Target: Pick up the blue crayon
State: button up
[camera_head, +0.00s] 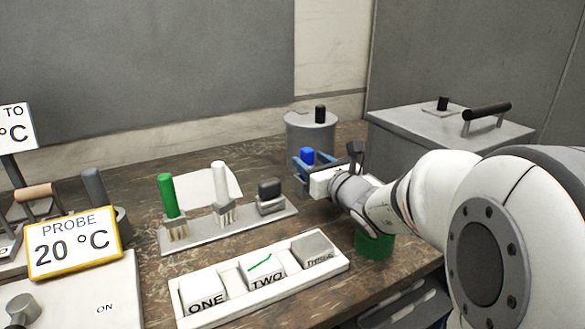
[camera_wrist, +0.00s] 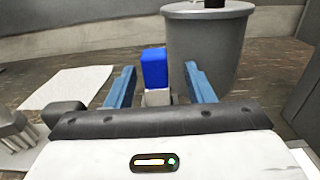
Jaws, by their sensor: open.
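The blue crayon (camera_head: 307,156) shows as a short blue block at the far end of my gripper. In the wrist view the blue crayon (camera_wrist: 154,68) stands upright on a pale grey base, between the two blue fingers. My gripper (camera_head: 302,168) is open, with one finger on either side of the crayon. In the wrist view my gripper (camera_wrist: 165,85) shows gaps between the crayon and both fingers. The crayon's lower part is partly hidden by my gripper.
A grey lidded pot (camera_head: 311,135) stands just behind the crayon. A grey rack (camera_head: 240,224) with a green-handled brush (camera_head: 168,196) and a white-handled brush (camera_head: 219,182) lies left. A green cylinder (camera_head: 374,244) sits under my arm. A labelled tray (camera_head: 334,262) is in front.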

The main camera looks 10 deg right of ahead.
jog(key=x, duration=0.3)
jog(key=shift+w+a+f, duration=0.15)
jog(key=shift+w+a, duration=0.15)
grip_shut()
